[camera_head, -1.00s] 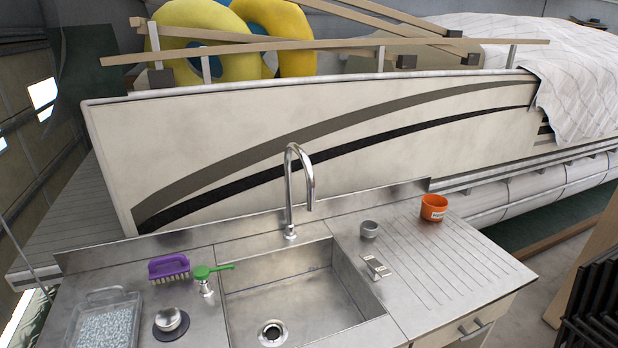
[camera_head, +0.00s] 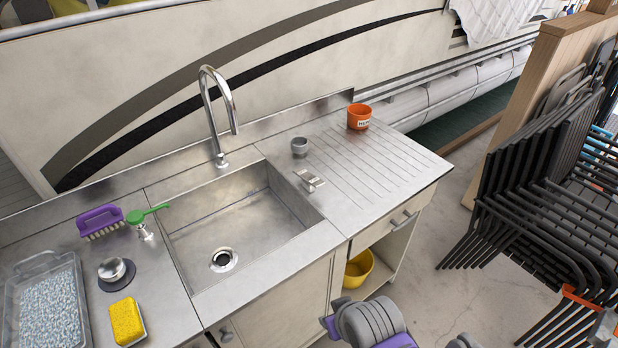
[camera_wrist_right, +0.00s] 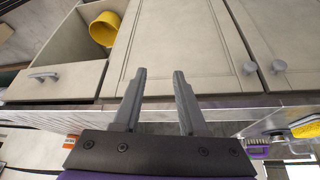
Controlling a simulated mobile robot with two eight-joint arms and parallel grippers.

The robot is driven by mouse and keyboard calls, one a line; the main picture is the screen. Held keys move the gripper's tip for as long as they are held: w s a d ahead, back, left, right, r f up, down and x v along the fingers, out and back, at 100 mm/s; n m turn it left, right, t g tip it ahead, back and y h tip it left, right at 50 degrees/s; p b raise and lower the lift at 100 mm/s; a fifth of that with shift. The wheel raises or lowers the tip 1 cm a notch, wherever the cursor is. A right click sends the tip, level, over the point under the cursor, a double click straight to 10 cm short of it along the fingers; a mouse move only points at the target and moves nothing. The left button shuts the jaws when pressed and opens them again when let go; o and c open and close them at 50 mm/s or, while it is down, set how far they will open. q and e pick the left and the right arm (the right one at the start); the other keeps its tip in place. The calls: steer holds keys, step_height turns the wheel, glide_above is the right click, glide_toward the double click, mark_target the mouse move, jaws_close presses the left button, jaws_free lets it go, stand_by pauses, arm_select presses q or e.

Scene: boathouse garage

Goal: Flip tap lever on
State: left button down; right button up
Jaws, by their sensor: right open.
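The tall curved metal tap (camera_head: 216,115) stands behind the sink basin (camera_head: 225,225) in the head view. A green lever (camera_head: 148,214) sits on a small metal fitting at the left rear of the sink, pointing up to the right. My right gripper (camera_wrist_right: 162,75) is open and empty in the right wrist view, in front of the cabinet doors and apart from the lever. In the head view, grey and purple parts of my right arm show at the bottom, in front of the cabinet. My left gripper is out of view.
A purple brush (camera_head: 100,221), metal knob (camera_head: 112,270), yellow sponge (camera_head: 126,322) and clear tray (camera_head: 46,300) crowd the left counter. Stacked dark chairs (camera_head: 545,190) stand right; floor between is clear.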

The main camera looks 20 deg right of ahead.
steer(key=shift+w+r, duration=0.3)
steer(key=shift+c, duration=1.2)
steer(key=shift+n+y, duration=0.4)
steer(key=shift+n, duration=0.2)
steer(key=w+d+r, duration=0.1)
steer(key=w+r, duration=0.2)
steer(key=w, duration=0.1)
steer(key=w+d+r, duration=0.1)
steer(key=w+r, duration=0.3)
steer(key=w, duration=0.1)
steer(key=w+d+r, duration=0.1)
steer(key=w+r, duration=0.2)
steer(key=w, duration=0.1)
steer(key=shift+w+d+r, duration=0.25)
jaws_close()
steer(key=w+d+r, duration=0.4)
steer(key=w, duration=0.3)
steer(key=w+d+r+n+t, duration=0.1)
steer(key=w+d+r, duration=0.3)
steer(key=w, duration=0.3)
steer(key=shift+w+d+n+y+p, duration=0.3)
steer(key=shift+w+d+y, duration=0.05)
steer(key=shift+y, duration=0.05)
